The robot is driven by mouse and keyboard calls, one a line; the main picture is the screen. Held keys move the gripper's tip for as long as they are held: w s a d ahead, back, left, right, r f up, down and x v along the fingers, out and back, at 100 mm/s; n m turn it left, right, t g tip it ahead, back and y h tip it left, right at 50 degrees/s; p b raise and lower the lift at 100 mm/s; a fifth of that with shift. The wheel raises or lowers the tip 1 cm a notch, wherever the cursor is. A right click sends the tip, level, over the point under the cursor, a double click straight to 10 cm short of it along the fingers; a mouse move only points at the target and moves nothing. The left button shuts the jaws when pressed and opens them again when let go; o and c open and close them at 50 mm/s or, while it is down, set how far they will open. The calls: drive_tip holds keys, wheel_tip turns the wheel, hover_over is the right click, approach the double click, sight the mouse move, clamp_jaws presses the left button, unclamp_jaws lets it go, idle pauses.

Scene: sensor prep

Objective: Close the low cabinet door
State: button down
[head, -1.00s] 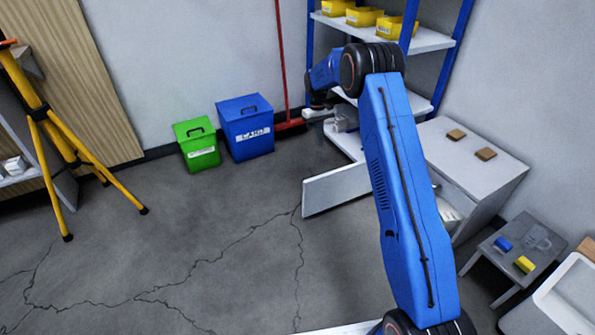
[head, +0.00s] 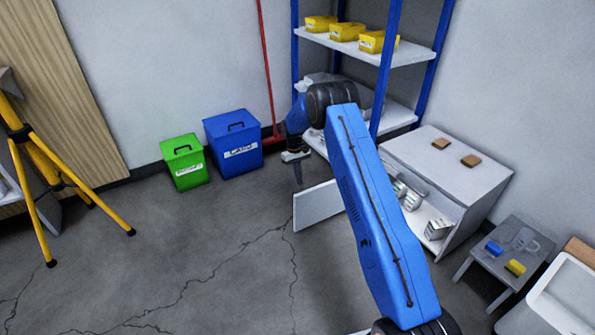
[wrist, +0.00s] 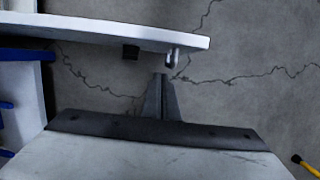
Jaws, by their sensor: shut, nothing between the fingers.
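The low white cabinet (head: 483,180) stands against the wall at right in the head view. Its door (head: 318,206) is swung wide open, sticking out to the left over the floor. My arm hides the door's hinge side. My gripper (head: 297,178) points down near the door's free end and is shut and empty. In the wrist view the door (wrist: 110,28) is a pale panel across the top. A small handle (wrist: 173,58) shows under its edge, just beyond my closed fingertips (wrist: 161,78). I cannot tell whether they touch the door.
White boxes (head: 437,229) sit inside the cabinet, and two brown blocks (head: 470,160) on top. A blue-posted shelf (head: 405,55) stands behind. A small grey stool (head: 500,260) is at right. Green (head: 186,165) and blue bins (head: 233,150) stand at back.

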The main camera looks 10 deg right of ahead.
drive_tip(key=shift+s+d+f, duration=0.1)
drive_tip(key=shift+s+d, duration=0.1)
drive_tip(key=shift+s, duration=0.5)
drive_tip(key=shift+s+d+f, duration=0.1)
drive_tip(key=shift+s+d, duration=0.1)
drive_tip(key=shift+s, duration=0.45)
drive_tip(key=shift+s+d+f, duration=0.1)
drive_tip(key=shift+s+d, duration=0.1)
drive_tip(key=shift+s, duration=0.5)
